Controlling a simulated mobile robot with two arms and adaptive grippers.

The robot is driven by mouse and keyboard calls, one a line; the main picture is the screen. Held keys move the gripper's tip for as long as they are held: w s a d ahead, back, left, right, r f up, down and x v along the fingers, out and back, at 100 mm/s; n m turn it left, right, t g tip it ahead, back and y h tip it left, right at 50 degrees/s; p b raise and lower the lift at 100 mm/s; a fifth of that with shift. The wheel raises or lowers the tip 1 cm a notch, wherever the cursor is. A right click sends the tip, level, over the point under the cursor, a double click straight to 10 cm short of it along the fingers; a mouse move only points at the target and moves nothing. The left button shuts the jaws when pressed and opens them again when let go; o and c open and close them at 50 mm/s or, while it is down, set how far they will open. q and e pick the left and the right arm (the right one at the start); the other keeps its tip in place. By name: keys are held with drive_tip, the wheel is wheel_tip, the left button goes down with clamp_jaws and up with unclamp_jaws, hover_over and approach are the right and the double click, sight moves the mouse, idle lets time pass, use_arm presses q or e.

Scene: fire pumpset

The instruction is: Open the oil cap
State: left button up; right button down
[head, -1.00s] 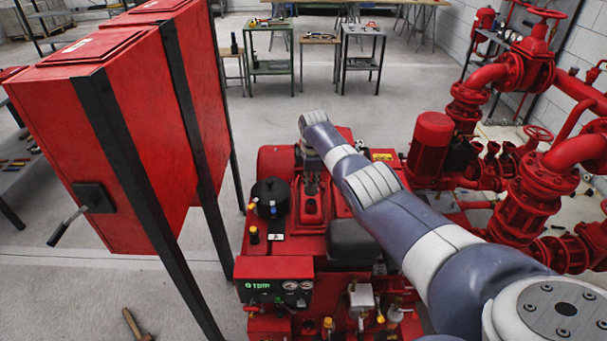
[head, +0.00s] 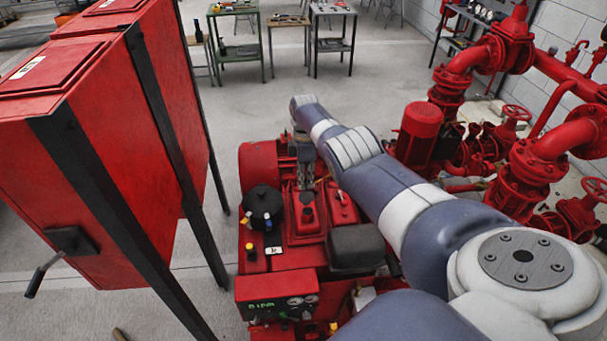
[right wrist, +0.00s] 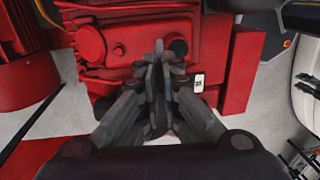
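The red engine (head: 285,255) of the pumpset stands in the middle of the head view. A small dark round cap (head: 307,197) sits on its raised red top cover; I cannot tell for sure that it is the oil cap. My right gripper (head: 305,184) points down just above this cover, its fingers close together. In the right wrist view my right gripper (right wrist: 161,50) looks shut, with nothing visible held. My left gripper is out of view.
A tall red cabinet (head: 110,130) on dark posts stands to the left. A black cylinder (head: 262,206) and a control panel (head: 277,294) are on the engine's near left. Red pipes and valves (head: 530,170) fill the right side. Work tables (head: 237,45) stand behind, beyond open floor.

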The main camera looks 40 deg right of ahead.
drive_tip(key=shift+s+a+f, duration=0.1)
drive_tip(key=shift+s+f, duration=0.05)
drive_tip(key=c, duration=1.8)
unclamp_jaws()
wheel_tip(320, 180, up, 12)
drive_tip(key=w+d, duration=0.1)
drive_tip(key=shift+w, duration=0.25)
